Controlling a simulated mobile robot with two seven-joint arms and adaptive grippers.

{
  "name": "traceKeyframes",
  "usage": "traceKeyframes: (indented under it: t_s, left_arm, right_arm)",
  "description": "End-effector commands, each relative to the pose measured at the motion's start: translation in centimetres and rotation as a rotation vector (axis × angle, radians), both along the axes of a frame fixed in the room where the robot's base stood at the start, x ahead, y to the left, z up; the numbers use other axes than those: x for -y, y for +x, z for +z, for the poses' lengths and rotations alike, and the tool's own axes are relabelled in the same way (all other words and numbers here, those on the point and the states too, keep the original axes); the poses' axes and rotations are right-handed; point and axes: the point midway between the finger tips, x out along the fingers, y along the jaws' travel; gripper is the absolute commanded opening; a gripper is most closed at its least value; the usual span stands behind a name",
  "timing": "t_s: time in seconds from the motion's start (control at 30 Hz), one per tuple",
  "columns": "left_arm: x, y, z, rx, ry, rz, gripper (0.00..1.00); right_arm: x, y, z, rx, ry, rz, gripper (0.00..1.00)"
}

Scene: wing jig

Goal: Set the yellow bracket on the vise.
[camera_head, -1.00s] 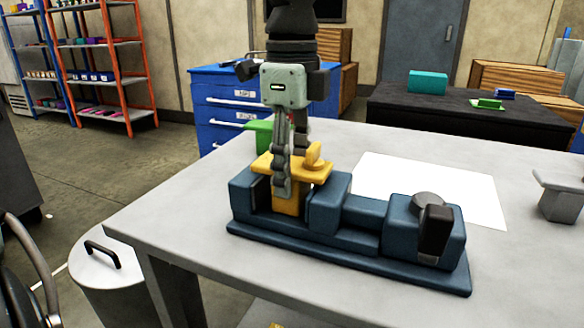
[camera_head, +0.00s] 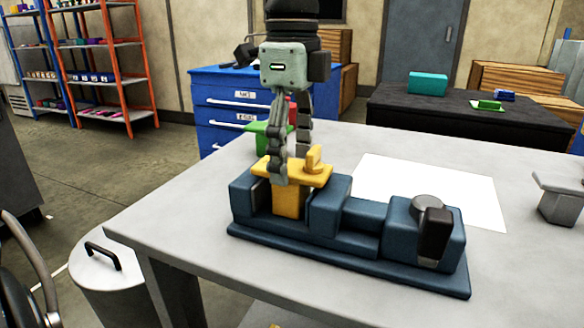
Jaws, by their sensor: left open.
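The yellow bracket (camera_head: 288,203) stands upright in the blue vise (camera_head: 361,262), between its left-hand jaw blocks. The bracket's wide top plate lies across the top of the jaws. My left gripper (camera_head: 290,170) comes down from above and is open. Its fingers are spread around the bracket's top, the near finger in front of the plate and the other behind it. I cannot tell whether the fingers touch it. My right gripper is not in view.
The vise stands on a grey table (camera_head: 190,225). A white sheet (camera_head: 430,188) lies behind it, and a grey block (camera_head: 560,200) stands at the right edge. A green piece (camera_head: 262,134) shows behind the gripper. A black table (camera_head: 440,112) is farther back.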

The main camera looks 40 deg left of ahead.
Motion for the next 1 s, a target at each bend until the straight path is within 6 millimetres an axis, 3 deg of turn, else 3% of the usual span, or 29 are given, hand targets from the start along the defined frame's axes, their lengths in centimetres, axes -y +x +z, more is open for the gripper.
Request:
traceKeyframes:
  t_s: [0.2,0.4,0.6,1.0]
  left_arm:
    - [0.0,0.1,5.3,0.002,0.003,0.001,0.68]
    - [0.0,0.0,8.4,0.0,0.002,0.0,0.68]
    - [0.0,0.0,9.4,-0.002,0.0,-0.002,0.68]
    - [0.0,0.0,9.4,-0.002,0.001,-0.002,0.68]
  right_arm:
    - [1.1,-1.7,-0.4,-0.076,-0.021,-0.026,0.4]
    - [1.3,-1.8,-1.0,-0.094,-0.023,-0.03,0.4]
    - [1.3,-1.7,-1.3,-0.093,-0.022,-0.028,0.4]
    - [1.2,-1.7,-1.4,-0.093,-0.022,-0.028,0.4]
